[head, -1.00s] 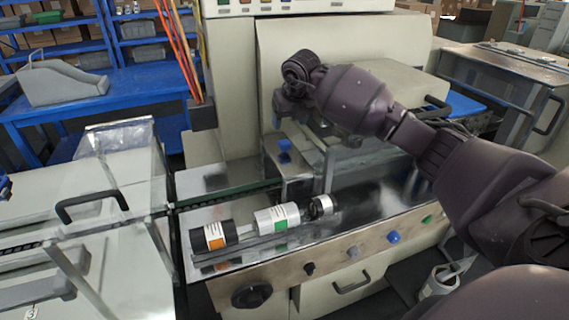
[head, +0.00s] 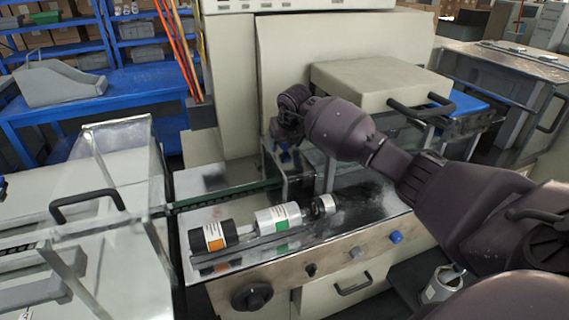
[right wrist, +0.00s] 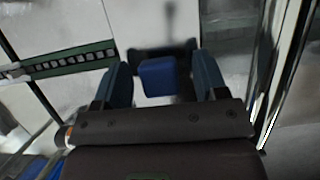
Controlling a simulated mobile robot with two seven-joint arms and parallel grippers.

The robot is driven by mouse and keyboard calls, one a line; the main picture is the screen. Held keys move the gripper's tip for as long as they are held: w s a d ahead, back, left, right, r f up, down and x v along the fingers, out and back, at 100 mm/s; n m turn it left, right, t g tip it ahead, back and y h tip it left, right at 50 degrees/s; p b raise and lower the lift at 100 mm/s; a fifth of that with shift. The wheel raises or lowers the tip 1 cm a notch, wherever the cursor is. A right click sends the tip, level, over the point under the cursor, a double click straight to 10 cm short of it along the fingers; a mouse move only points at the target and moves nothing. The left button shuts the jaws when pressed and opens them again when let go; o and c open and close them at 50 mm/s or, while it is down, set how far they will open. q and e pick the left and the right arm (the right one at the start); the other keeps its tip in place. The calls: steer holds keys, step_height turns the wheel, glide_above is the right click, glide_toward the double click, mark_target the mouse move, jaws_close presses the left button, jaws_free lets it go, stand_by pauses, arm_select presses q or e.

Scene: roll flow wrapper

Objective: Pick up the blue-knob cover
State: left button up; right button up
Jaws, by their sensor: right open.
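The blue knob of the cover (right wrist: 158,77) shows in the right wrist view as a small blue block in front of a dark bar. My right gripper (right wrist: 163,80) is open, with one finger on each side of the knob and visible gaps to both. In the head view, my right gripper (head: 284,154) is over the knob at the back of the machine's bed, and its hand and fingers mostly hide the knob. Whether the fingertips are level with the knob is hard to tell. My left gripper is out of view.
A black-and-white roll (head: 213,237) and a white roll with a green label (head: 278,218) lie on the metal bed in front. A green-edged conveyor (head: 225,195) runs in from the left. The machine housing (head: 345,45) stands close behind, with a handled lid (head: 380,83) at right.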

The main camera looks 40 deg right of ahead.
steer(key=shift+c, duration=0.5)
jaws_close()
steer(key=shift+r, duration=0.2)
